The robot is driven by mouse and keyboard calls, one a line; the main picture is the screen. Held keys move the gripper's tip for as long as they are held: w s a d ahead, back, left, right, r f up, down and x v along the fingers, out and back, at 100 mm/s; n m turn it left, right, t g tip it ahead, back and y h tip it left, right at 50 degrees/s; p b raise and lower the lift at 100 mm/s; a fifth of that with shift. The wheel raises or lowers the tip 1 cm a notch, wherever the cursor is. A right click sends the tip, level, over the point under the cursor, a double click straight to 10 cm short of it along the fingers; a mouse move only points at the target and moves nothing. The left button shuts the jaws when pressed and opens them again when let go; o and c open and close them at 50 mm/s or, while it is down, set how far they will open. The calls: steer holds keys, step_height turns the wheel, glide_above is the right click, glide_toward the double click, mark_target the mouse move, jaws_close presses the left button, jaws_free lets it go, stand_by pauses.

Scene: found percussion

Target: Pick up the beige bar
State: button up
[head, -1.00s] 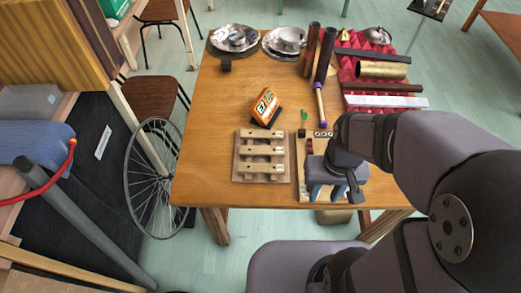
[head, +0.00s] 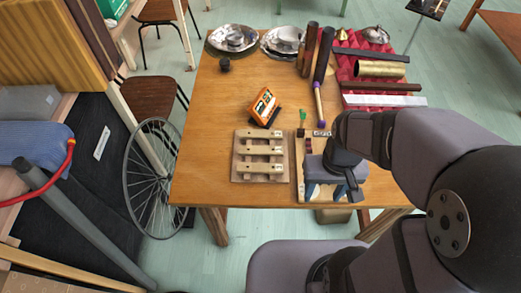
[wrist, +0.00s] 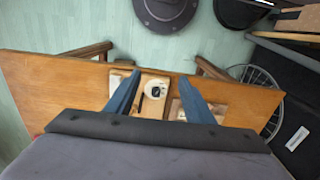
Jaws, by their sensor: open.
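Several beige bars (head: 262,150) lie across a wooden frame on the table, left of my gripper. A separate pale, whitish bar (head: 385,101) lies on the red foam at the back right. I cannot tell from the pictures which single bar is meant. My gripper (head: 329,190) is over the table's front edge area, above a light wooden board (head: 301,180), right of the frame. In the wrist view my gripper (wrist: 159,78) has its two blue fingers spread apart, with nothing held between them. My gripper and arm hide part of the board.
An orange box (head: 263,104) stands behind the frame. Metal bowls (head: 233,40) stand at the back left. A brass tube (head: 380,69) lies on the red foam. Bare wooden table (head: 205,130) is free at the left.

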steer(key=w+a+f+m+g+y, duration=0.1)
steer(key=w+a+m+y, duration=0.25)
steer(key=w, duration=0.45)
steer(key=w+a+m+y, duration=0.2)
steer(key=w+m+y, duration=0.2)
steer(key=w, duration=0.3)
steer(key=m+y+b, duration=0.5)
steer(key=m, duration=0.5)
glide_toward(263, 149)
steer(key=shift+s+f+n+t, duration=0.15)
steer(key=shift+s+n+t, duration=0.1)
steer(key=shift+s+t, duration=0.25)
steer(key=shift+w+f+m+y, duration=0.25)
steer(key=shift+f+m+y, duration=0.1)
steer(key=shift+m+y, duration=0.2)
steer(key=shift+p+x, duration=0.75)
steer(key=shift+x, duration=0.6)
steer(key=shift+s+p+x, duration=0.1)
steer(key=shift+p+x, duration=0.35)
steer(key=shift+x, duration=0.7)
steer(key=shift+s+p+x, duration=0.15)
steer(key=shift+p+x, duration=0.3)
steer(key=shift+x, duration=0.65)
jaws_close()
